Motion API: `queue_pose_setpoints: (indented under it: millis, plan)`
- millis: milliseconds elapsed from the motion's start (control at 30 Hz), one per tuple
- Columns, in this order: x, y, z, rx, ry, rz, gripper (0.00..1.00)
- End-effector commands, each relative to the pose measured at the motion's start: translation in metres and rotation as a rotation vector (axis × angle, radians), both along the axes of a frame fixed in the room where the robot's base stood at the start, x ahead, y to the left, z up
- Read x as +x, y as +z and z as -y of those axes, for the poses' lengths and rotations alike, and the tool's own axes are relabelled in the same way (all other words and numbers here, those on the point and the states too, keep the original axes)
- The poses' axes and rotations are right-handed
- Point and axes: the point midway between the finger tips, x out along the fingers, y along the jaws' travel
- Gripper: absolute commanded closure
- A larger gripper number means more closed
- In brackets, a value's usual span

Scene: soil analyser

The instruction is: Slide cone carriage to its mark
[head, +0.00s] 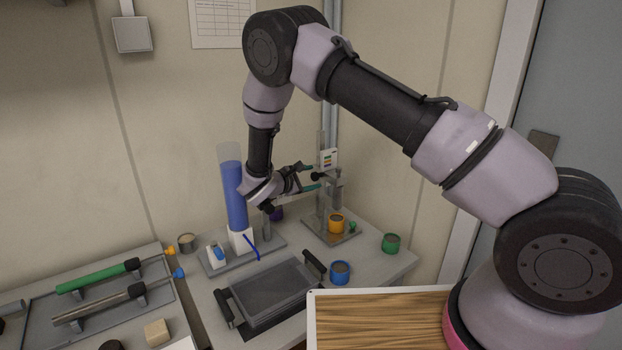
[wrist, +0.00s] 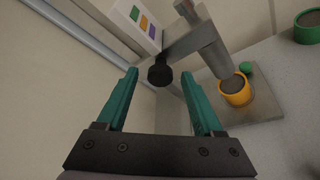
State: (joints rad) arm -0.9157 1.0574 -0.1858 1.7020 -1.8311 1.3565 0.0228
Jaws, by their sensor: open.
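The cone carriage shows in the wrist view as a grey arm (wrist: 197,38) with a grey cylinder-like cone part (wrist: 215,55) and a black knob (wrist: 160,76). In the head view the carriage (head: 327,176) sits on an upright post, partly hidden by my gripper. A card (wrist: 138,22) with coloured marks stands beside it; it also shows in the head view (head: 328,158). My gripper (head: 309,178) is open, its teal fingers pointing at the carriage. In the wrist view the knob lies between and just beyond the fingertips (wrist: 160,73); I cannot tell whether they touch it.
A yellow cup (head: 336,224) stands on the stand's base plate under the cone, with a small green knob beside it. A blue cup (head: 340,272) and a green cup (head: 390,243) stand nearby. A blue column (head: 234,190) stands left of my gripper. A grey tray (head: 270,294) lies in front.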

Motion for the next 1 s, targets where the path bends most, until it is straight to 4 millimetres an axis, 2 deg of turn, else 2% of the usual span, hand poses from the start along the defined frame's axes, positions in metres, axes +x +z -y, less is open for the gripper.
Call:
queue_pose_setpoints:
  millis: [267, 300, 467, 500, 1000]
  plan:
    - [0.0019, -0.0009, 0.0017, 0.0, 0.0, 0.0, 0.31]
    - [0.0019, -0.0009, 0.0017, 0.0, 0.0, 0.0, 0.35]
    - [0.0017, -0.0008, 0.0017, 0.0, 0.0, 0.0, 0.96]
    - [0.0017, -0.0008, 0.0017, 0.0, -0.001, -0.001, 1.0]
    - [0.0014, -0.0007, 0.0015, 0.0, -0.001, -0.001, 1.0]
